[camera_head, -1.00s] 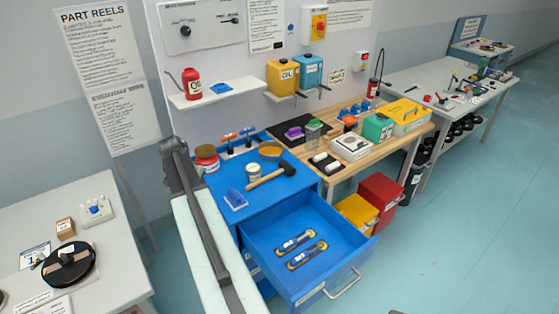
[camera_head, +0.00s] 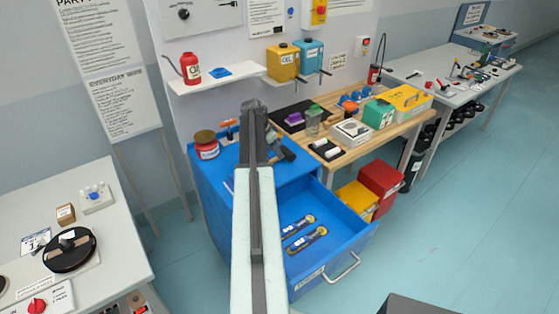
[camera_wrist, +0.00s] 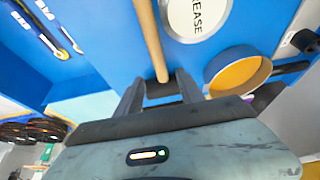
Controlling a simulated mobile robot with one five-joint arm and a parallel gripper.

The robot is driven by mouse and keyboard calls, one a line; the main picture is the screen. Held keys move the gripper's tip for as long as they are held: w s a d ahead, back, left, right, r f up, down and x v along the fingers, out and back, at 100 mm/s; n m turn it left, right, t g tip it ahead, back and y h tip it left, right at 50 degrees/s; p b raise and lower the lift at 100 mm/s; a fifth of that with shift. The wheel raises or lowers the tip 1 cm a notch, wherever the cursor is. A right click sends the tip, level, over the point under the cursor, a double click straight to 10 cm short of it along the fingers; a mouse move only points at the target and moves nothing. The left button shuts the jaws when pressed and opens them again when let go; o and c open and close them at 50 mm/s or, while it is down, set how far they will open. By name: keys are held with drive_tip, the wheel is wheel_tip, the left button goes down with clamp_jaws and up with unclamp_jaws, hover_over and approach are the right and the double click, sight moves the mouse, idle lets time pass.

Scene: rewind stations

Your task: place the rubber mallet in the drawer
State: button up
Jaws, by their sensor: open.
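The rubber mallet lies on the blue cabinet top (camera_head: 205,178). In the wrist view its wooden handle (camera_wrist: 150,40) runs down between the fingers of my gripper (camera_wrist: 160,80). My gripper is open, close to the dark head end, and not closed on it. In the head view the dark mallet head (camera_head: 287,152) shows just right of my arm, which hides most of the handle. The drawer (camera_head: 335,238) is pulled open below the top.
A grease tin (camera_wrist: 197,16) and an orange-lined round container (camera_wrist: 238,72) sit close beside the handle. A red jar (camera_head: 206,148) stands at the cabinet's back left. The wooden workbench (camera_head: 345,160) adjoins at right, with yellow and red bins (camera_head: 380,180) beneath.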

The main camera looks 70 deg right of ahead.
drive_tip(key=b+x, duration=0.4)
drive_tip(key=x, duration=0.1)
drive_tip(key=shift+w, duration=0.1)
drive_tip(key=shift+r, duration=0.15)
clamp_jaws()
idle(1.0)
